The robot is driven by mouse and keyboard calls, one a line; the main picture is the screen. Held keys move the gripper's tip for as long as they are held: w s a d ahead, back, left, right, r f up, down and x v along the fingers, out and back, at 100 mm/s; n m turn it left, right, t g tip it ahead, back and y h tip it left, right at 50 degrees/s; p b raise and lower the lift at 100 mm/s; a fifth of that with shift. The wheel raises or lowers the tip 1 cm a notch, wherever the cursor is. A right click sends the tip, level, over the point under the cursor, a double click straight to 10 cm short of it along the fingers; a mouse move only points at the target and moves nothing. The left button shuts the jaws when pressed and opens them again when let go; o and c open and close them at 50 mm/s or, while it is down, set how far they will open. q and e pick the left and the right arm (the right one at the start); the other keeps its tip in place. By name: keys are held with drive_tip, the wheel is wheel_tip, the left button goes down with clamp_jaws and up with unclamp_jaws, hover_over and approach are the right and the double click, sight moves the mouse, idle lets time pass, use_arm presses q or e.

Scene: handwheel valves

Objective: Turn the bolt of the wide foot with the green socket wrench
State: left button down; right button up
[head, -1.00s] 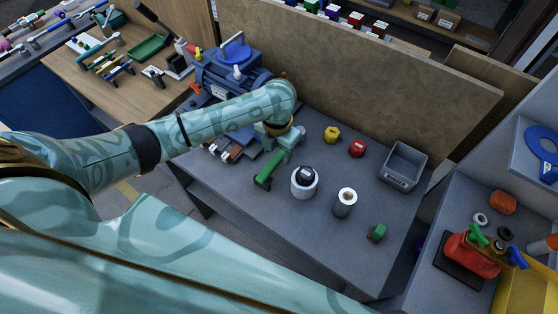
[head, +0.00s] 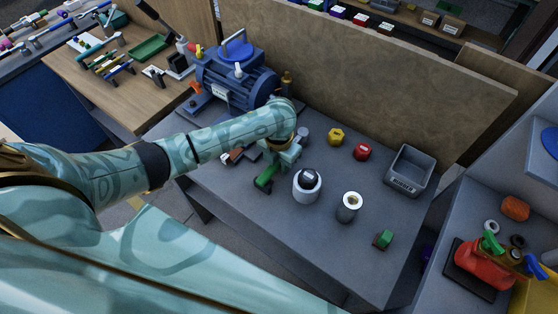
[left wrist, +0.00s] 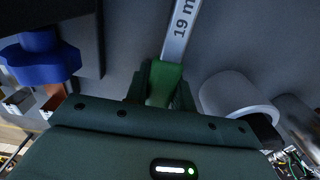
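The green socket wrench (head: 265,177) lies over the grey bench, its green handle sticking out at the lower left of my left gripper (head: 280,158). In the left wrist view the green handle (left wrist: 165,82) sits close between the fingers of my left gripper (left wrist: 163,92), which look shut on it. Its silver shaft (left wrist: 181,32) with the mark "19 m" runs away from the fingers. I cannot make out the wide foot or its bolt for certain; my left arm covers part of the bench. My right gripper is not in view.
A blue motor (head: 236,80) stands at the back left. A white pot (head: 307,186), a grey cylinder (head: 348,212), yellow (head: 336,137) and red (head: 362,152) pieces, a grey bin (head: 409,171) and a small green-red block (head: 383,239) stand on the bench.

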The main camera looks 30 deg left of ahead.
use_arm(q)
drive_tip(key=shift+r+p, duration=0.3)
drive_tip(key=shift+r, duration=0.25)
wheel_tip(320, 180, up, 3)
drive_tip(key=shift+f+p, duration=0.1)
drive_tip(key=shift+p, duration=0.7)
drive_tip(key=s+d+r+p, duration=0.5)
drive_tip(key=s+r, duration=0.4)
drive_tip(key=s, duration=0.4)
drive_tip(key=shift+d+p, duration=0.15)
drive_tip(key=shift+p, duration=0.7)
drive_tip(key=shift+r, duration=0.1)
